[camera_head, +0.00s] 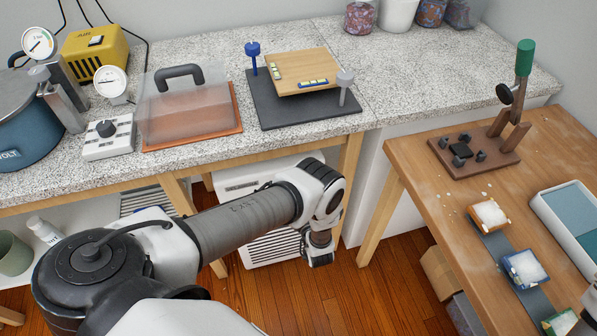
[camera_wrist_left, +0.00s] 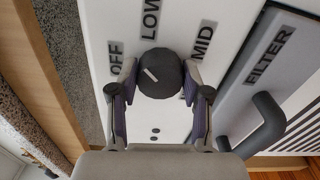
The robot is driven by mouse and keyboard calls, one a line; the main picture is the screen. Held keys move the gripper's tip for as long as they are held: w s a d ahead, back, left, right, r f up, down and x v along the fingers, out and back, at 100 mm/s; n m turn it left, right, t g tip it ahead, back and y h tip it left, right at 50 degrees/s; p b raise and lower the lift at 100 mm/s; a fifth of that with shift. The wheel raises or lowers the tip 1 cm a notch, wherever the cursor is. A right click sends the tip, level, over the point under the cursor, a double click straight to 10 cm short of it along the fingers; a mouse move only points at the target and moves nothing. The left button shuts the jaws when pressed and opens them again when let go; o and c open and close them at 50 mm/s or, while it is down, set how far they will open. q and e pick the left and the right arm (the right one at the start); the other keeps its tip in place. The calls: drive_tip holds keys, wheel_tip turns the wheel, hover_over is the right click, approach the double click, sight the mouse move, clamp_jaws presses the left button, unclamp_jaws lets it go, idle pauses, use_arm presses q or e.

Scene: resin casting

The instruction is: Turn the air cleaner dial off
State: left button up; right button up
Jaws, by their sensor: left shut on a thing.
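The air cleaner (camera_head: 268,250) is a white box with a slatted grille under the granite counter, partly hidden by my left arm. In the left wrist view its white panel (camera_wrist_left: 125,18) carries the labels OFF, LOW and MID around a round black dial (camera_wrist_left: 165,85). The dial's short white mark slants to the upper left, between OFF and LOW. My left gripper (camera_wrist_left: 157,88) is shut on the dial, one finger on each side. In the head view this gripper's fingers are hidden behind my wrist.
A grey FILTER panel with a dark handle (camera_wrist_left: 262,128) is right of the dial. A table leg (camera_head: 352,165) stands just right of my wrist. The counter (camera_head: 310,145) is above the arm. A wooden workbench (camera_head: 425,190) stands at right.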

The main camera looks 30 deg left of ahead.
use_arm(q)
drive_tip(key=shift+a+r+n+p, duration=0.1)
drive_tip(key=shift+n+p, duration=0.6)
drive_tip(key=shift+n, duration=1.4)
drive_tip(key=shift+r+n+p, duration=0.1)
drive_tip(key=shift+n+p, duration=0.6)
drive_tip(key=shift+n, duration=1.4)
drive_tip(key=o, duration=1.2)
drive_tip(key=shift+f, duration=0.1)
drive_tip(key=shift+c, duration=0.2)
drive_tip(key=v, duration=1.2)
